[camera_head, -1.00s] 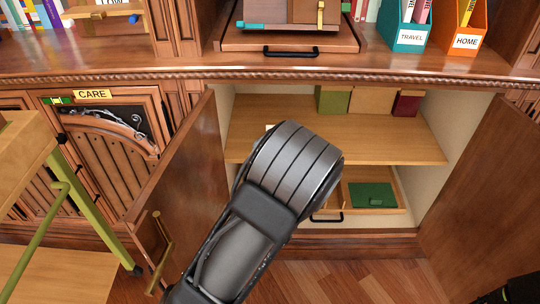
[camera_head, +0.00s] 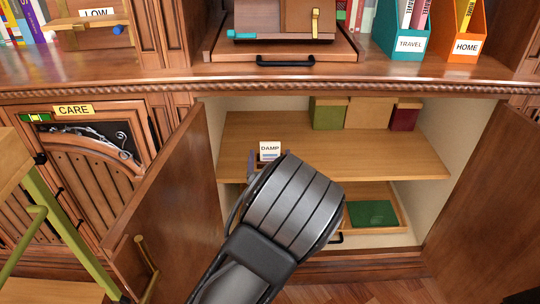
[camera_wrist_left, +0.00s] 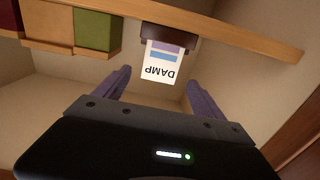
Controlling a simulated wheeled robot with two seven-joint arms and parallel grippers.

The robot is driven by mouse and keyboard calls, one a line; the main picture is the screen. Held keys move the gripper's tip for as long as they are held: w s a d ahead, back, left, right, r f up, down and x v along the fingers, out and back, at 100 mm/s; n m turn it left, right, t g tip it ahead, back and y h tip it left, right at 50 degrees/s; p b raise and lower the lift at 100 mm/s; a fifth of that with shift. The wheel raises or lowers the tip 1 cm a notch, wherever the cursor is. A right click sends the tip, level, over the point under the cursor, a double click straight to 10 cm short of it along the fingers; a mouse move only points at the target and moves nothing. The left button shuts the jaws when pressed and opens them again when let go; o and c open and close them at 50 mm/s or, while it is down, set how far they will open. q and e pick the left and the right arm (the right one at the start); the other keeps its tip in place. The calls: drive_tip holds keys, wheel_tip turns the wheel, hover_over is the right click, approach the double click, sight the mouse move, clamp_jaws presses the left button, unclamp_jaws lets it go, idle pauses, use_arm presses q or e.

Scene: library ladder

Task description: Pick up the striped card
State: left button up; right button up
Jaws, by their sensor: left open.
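The striped card (camera_head: 270,151) is white, with the word DAMP and coloured stripes. It stands at the front edge of the wooden shelf inside the open cabinet. In the left wrist view the card (camera_wrist_left: 161,62) appears upside down, in a dark holder (camera_wrist_left: 168,36) at the shelf edge. My left gripper (camera_wrist_left: 159,84) is open, with its two purple-grey fingers on either side of the card's lower part in that view; contact cannot be told. In the head view my wrist hides most of the left gripper (camera_head: 257,166). My right gripper is not in view.
Green, tan and dark red boxes (camera_head: 367,113) stand at the back of the shelf (camera_head: 400,150). Below is a drawer with a green item (camera_head: 371,213). Open cabinet doors flank the opening, left (camera_head: 170,200) and right (camera_head: 485,200). A green-legged wooden stand (camera_head: 55,220) is at far left.

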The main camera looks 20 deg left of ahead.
sight(270, 148)
use_arm(q)
drive_tip(key=shift+w, duration=0.1)
drive_tip(key=b+x, duration=0.1)
drive_tip(key=x, duration=0.3)
drive_tip(key=shift+w+f, duration=0.1)
drive_tip(key=shift+f, duration=0.1)
drive_tip(key=shift+w+a+r+b, duration=0.1)
drive_tip(key=shift+w+a+b, duration=0.2)
drive_tip(key=shift+w, duration=0.1)
drive_tip(key=shift+d, duration=0.1)
drive_tip(key=shift+c, duration=0.4)
drive_tip(key=c, duration=1.3)
